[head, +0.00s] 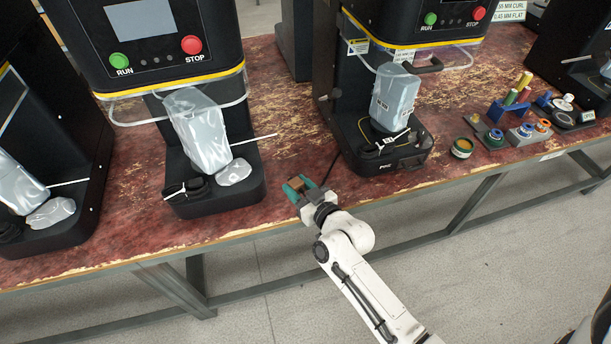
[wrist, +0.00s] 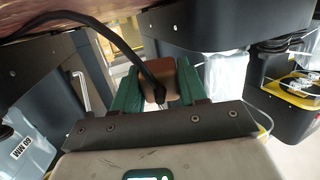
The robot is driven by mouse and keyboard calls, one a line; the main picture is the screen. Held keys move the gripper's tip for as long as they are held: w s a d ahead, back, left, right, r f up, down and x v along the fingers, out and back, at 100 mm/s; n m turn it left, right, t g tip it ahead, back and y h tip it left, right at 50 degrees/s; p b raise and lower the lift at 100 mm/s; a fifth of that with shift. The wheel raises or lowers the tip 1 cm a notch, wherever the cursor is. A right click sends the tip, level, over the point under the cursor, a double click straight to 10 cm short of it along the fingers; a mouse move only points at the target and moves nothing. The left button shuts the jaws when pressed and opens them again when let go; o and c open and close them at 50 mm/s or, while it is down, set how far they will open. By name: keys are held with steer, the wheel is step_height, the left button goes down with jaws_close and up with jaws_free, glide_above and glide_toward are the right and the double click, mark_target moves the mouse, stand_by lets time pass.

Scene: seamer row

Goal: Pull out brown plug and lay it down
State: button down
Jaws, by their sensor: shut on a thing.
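My gripper (head: 297,187) is low over the front part of the red-brown table, between two black machines. Its green fingers are closed on the brown plug (wrist: 155,83), which shows between them in the wrist view. A black cable (wrist: 128,50) runs from the plug to the upper left of the wrist view. In the head view the plug is small and mostly covered by the fingers. I cannot tell whether it touches the table, and no socket is visible at the plug.
The worn table (head: 290,100) has free room between the left machine (head: 217,188) and the right machine (head: 385,150). Both hold bagged cans. Thin rods stick out beside them. A small round tin (head: 462,148) and several coloured parts stand at the right. The table's front edge is close.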

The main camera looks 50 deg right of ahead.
steer(key=d+b, duration=0.1)
steer(key=d, duration=0.1)
steer(key=d+b, duration=0.1)
steer(key=shift+w+d+f+g+b, duration=0.1)
steer(key=shift+w+d+g+b, duration=0.05)
steer(key=shift+w+g+b, duration=0.2)
steer(key=shift+w+d+r+n+y+b, duration=0.15)
steer(key=shift+d+r+n+y+b, duration=0.2)
steer(key=shift+d+y+b, duration=0.35)
steer(key=shift+d+r+n+y+b, duration=0.15)
steer(key=shift+r+n+y+b, duration=0.25)
steer(key=shift+b, duration=0.25)
steer(key=shift+f+b, duration=2.55)
steer(key=shift+f, duration=0.8)
steer(key=c, duration=0.5)
jaws_free()
steer(key=v, duration=1)
steer(key=shift+s+r, duration=0.2)
steer(key=shift+s, duration=0.15)
